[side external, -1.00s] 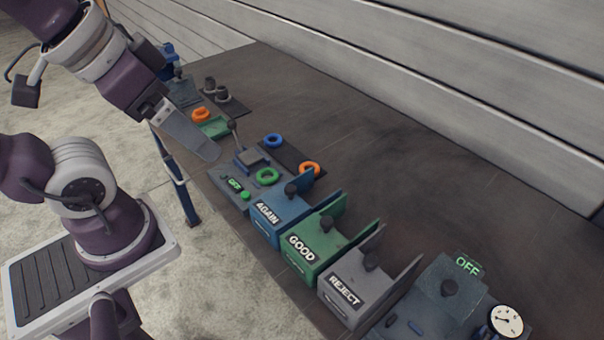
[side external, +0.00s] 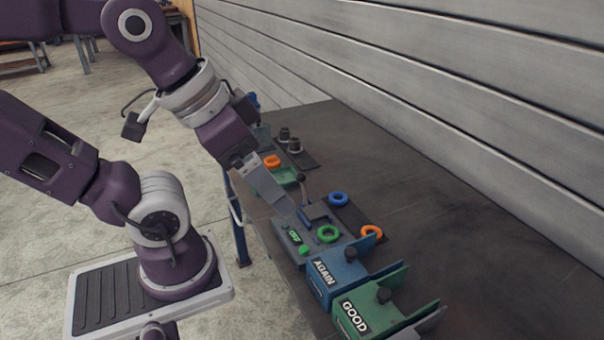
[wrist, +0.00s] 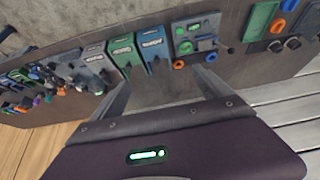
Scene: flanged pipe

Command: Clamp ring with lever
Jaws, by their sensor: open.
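The grey clamp fixture (side external: 279,226) has a green OFF display, a green button and a dark-knobbed lever (side external: 302,178) that stands up. A green ring (side external: 328,233) lies on the fixture's right part. A blue ring (side external: 338,199) and an orange ring (side external: 371,232) lie on a dark strip beside it. My gripper (side external: 304,222) is over the fixture, left of the green ring; its height above it is hard to tell. In the wrist view my gripper (wrist: 160,80) has its two fingers wide apart with nothing between them, and the fixture (wrist: 185,27) is beyond the right finger.
Blue AGAIN (side external: 331,278) and green GOOD (side external: 368,310) bins stand at the front. A green tray (side external: 285,177) with another orange ring (side external: 271,161) and dark knobbed parts (side external: 289,142) are at the far end. The table's right side (side external: 430,190) is clear.

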